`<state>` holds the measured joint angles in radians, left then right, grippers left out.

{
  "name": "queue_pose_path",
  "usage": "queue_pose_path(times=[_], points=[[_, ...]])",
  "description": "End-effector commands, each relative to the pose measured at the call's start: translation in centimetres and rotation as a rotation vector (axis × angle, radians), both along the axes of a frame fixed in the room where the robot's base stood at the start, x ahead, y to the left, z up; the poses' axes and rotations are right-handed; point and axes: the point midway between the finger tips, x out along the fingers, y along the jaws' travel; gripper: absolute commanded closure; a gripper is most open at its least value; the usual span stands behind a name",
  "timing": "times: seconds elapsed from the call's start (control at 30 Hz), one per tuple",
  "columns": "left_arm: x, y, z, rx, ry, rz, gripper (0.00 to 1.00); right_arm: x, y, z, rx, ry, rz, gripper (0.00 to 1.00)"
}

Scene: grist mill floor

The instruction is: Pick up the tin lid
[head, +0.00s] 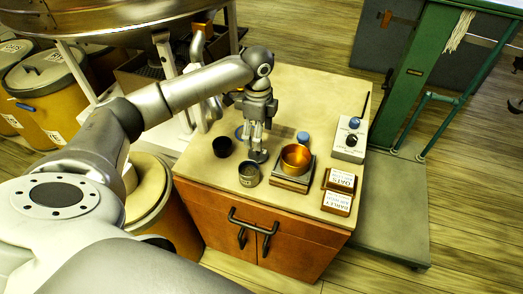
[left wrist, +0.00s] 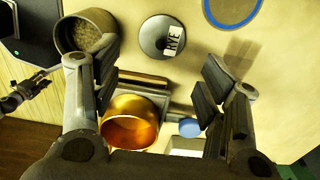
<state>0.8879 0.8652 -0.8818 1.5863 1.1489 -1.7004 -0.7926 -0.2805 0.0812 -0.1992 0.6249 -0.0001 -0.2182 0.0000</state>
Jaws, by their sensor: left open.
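The tin lid (left wrist: 155,44) is a grey disc with a raised middle and a "RYE" label, lying flat on the table in the left wrist view. In the head view the lid (head: 258,157) shows just below my left gripper (head: 257,140), which points down with its fingers partly covering it. In the left wrist view the left gripper (left wrist: 158,80) is open and empty, its fingers apart on either side, the lid beyond the tips. An open tin of grain (head: 249,174) stands close by; it also shows in the left wrist view (left wrist: 80,48).
A brass bowl (head: 296,160) sits on a small scale right of the lid. A black cup (head: 222,147) and a blue-rimmed dish (head: 239,133) are to the left and behind. A blue-topped item (head: 303,137), a dial box (head: 349,140) and label blocks (head: 338,202) stand rightward.

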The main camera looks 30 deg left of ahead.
Motion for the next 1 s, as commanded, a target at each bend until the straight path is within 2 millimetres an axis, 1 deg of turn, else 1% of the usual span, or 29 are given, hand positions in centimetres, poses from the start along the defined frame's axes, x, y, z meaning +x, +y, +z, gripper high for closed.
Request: queue_pose_path(times=[0.03, 0.1, 0.2, 0.3, 0.37, 0.43, 0.53, 0.63, 0.73, 0.93, 1.0], points=[[-0.1, 0.0, -1.0, 0.000, 0.003, 0.001, 0.33, -0.6, 0.0, -0.1, -0.001, 0.007, 0.000, 0.60], [0.0, 0.0, -2.0, 0.001, 0.002, 0.001, 0.33, -1.5, 0.0, -0.2, 0.000, 0.019, 0.000, 0.60], [0.0, 0.0, -2.8, 0.001, 0.000, 0.001, 0.33, -3.0, -0.1, -0.3, -0.002, 0.042, 0.000, 0.60], [0.0, 0.1, -3.4, 0.001, 0.000, 0.002, 0.33, -3.6, -0.1, -0.3, -0.003, 0.052, 0.000, 0.60], [0.1, 0.1, -4.1, 0.001, 0.001, 0.002, 0.33, -3.5, -0.1, -0.3, -0.003, 0.050, 0.001, 0.60], [0.1, 0.2, -5.2, 0.001, 0.002, 0.001, 0.33, -3.1, -0.1, -0.2, -0.002, 0.043, 0.001, 0.60], [0.3, 0.2, -6.8, 0.002, 0.001, 0.001, 0.33, -2.2, 0.0, -0.2, -0.001, 0.031, 0.001, 0.60], [0.3, 0.2, -7.8, 0.001, 0.000, 0.001, 0.33, -1.5, 0.1, -0.1, 0.001, 0.020, 0.001, 0.60], [0.3, 0.3, -8.3, 0.001, -0.001, 0.001, 0.33, -1.2, 0.2, -0.1, 0.002, 0.016, 0.001, 0.60], [0.3, 0.3, -8.3, 0.001, -0.001, 0.000, 0.33, -1.3, 0.3, -0.1, 0.002, 0.017, 0.000, 0.60], [0.3, 0.3, -8.3, 0.001, -0.001, 0.000, 0.42, -1.4, 0.2, -0.1, 0.003, 0.018, 0.000, 0.60]])
